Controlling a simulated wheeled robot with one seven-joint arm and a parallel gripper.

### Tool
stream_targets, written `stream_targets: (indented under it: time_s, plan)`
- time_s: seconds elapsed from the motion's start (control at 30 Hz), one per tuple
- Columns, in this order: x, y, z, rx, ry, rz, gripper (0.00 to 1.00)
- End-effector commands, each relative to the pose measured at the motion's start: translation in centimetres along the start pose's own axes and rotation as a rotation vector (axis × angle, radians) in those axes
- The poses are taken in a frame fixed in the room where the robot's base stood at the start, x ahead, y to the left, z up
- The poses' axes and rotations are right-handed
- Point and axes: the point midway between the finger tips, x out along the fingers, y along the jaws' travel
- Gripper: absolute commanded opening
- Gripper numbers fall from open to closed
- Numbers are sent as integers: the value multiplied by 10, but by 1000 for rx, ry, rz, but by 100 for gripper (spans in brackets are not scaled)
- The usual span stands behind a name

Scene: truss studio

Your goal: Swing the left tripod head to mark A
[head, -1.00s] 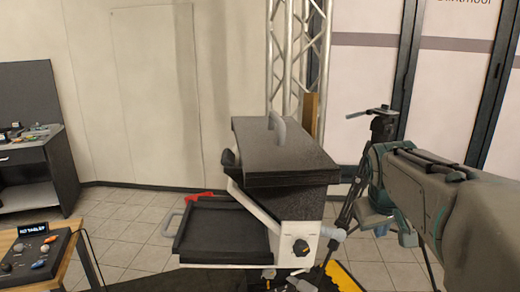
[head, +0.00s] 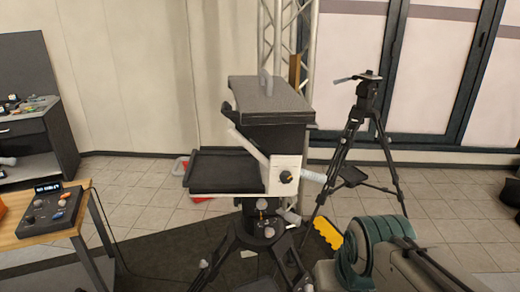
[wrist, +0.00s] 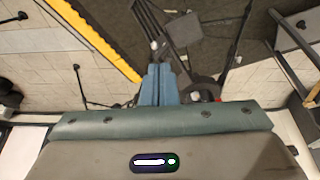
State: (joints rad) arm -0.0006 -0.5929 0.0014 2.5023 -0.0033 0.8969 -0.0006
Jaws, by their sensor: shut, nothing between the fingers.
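The left tripod (head: 228,245) stands in the middle of the head view on spread dark legs. Its head (head: 265,215) bears a teleprompter-like rig with a black hood (head: 270,95) and a black tray (head: 222,168) sticking out to the left. A grey pan handle (head: 289,215) and a pale grip (head: 313,176) stick out on the right. I cannot make out a mark A. My gripper shows in the wrist view (wrist: 161,84), its blue fingers together and empty, over the floor. Dark legs and a bar lie beyond them. The head view shows my arm at the lower right, not the fingers.
A second tripod (head: 367,95) stands at the back right. A truss (head: 290,40) rises behind.

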Motion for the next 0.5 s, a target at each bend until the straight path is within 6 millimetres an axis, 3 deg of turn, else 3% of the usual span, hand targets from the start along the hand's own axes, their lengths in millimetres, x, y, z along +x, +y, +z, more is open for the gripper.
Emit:
stream_targets:
  time_s: [0.47,0.5]
  plan:
    - [0,0,0,-1,0,0,0]
    - [0,0,0,-1,0,0,6]
